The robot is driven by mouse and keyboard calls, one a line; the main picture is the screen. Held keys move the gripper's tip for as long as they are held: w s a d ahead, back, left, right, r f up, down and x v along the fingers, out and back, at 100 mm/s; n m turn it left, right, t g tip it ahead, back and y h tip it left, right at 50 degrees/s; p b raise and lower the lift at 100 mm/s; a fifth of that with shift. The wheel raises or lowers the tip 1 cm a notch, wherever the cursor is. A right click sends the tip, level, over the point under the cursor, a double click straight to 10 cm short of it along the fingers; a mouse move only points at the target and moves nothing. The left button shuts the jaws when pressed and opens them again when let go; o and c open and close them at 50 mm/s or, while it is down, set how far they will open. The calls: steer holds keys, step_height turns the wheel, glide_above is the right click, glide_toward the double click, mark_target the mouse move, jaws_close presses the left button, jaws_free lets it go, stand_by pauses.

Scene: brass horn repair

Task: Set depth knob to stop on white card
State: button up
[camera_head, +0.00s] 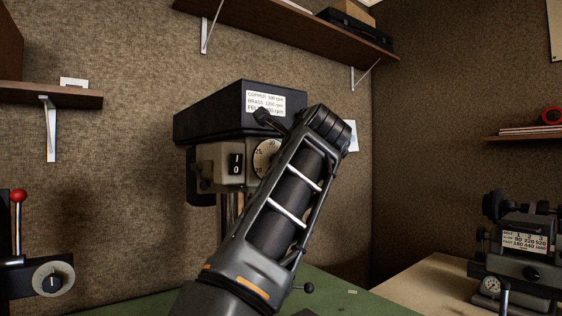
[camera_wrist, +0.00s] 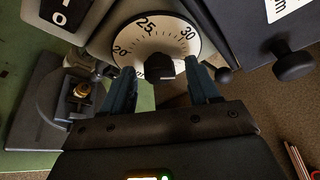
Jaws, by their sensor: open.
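The black depth knob (camera_wrist: 162,68) sits at the middle of a white round dial (camera_wrist: 140,42) marked 20, 25 and 30 in the wrist view. The dial also shows on the drill press front (camera_head: 265,157) in the head view, partly behind my arm. My gripper (camera_wrist: 162,72) is open, with a fingertip on either side of the knob and visible gaps. My fingers are hidden in the head view. A white card (camera_head: 266,103) on the press's dark head lists speeds for copper and brass. Another white card (camera_head: 353,136) is behind my arm; its text is unreadable.
An I/O switch (camera_head: 236,164) is left of the dial. A black round knob (camera_wrist: 294,62) juts out at the right in the wrist view. A red-balled lever (camera_head: 18,196) stands far left, and another machine (camera_head: 525,245) at the right. A wall shelf (camera_head: 290,28) hangs above.

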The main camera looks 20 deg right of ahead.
steer(key=shift+s, duration=0.1)
steer(key=s+r+b, duration=0.1)
steer(key=s+b, duration=0.1)
steer(key=s, duration=0.5)
steer(key=shift+s+a+r, duration=0.15)
steer(key=shift+s+r, duration=0.05)
steer(key=shift+s, duration=0.05)
steer(key=shift+f, duration=0.1)
